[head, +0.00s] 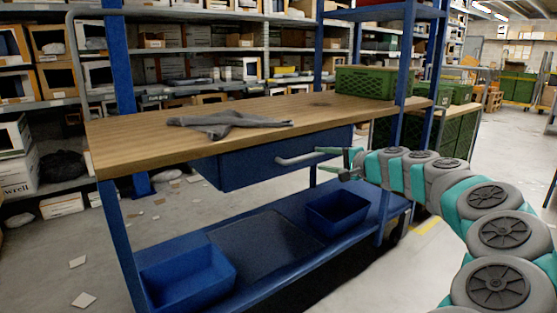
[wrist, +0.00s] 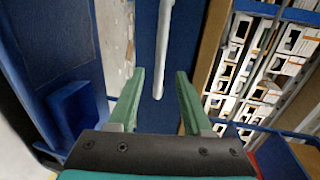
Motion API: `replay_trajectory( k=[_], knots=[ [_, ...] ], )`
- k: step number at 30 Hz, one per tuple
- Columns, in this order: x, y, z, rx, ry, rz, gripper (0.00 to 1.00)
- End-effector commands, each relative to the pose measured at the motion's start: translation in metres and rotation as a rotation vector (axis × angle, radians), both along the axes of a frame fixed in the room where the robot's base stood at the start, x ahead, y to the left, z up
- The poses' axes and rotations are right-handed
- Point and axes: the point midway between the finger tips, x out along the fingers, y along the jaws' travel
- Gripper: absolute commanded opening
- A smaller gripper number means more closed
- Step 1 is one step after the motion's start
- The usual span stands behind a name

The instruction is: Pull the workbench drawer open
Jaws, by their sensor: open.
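The workbench (head: 130,150) has a wooden top and blue legs. Its blue drawer (head: 240,172) hangs under the top, its front near the top's front edge. A pale grey bar handle (head: 300,158) runs along the drawer front. My gripper (head: 345,164) is at the handle's right end, open, with green fingers. In the wrist view, the handle (wrist: 163,45) runs upright against the blue drawer front (wrist: 185,45), and its near end shows between the two spread fingertips (wrist: 160,75). Neither finger visibly touches it. I cannot tell how deep the bar sits between them.
A grey cloth (head: 225,122) and a green crate (head: 375,83) lie on the top. Blue bins (head: 190,275) (head: 337,209) stand on the lower shelf (head: 265,243). Racks with boxes stand behind.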

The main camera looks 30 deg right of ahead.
Motion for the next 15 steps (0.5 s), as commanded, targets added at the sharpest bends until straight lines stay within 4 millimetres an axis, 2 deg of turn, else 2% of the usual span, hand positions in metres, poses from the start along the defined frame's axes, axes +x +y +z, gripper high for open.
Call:
replay_trajectory(
  k=[5, 15],
  knots=[
    [0.017, 0.001, -0.004, 0.003, 0.0, -0.001, 0.5],
    [0.065, 0.005, -0.014, 0.0, 0.002, 0.0, 0.5]
  ],
)
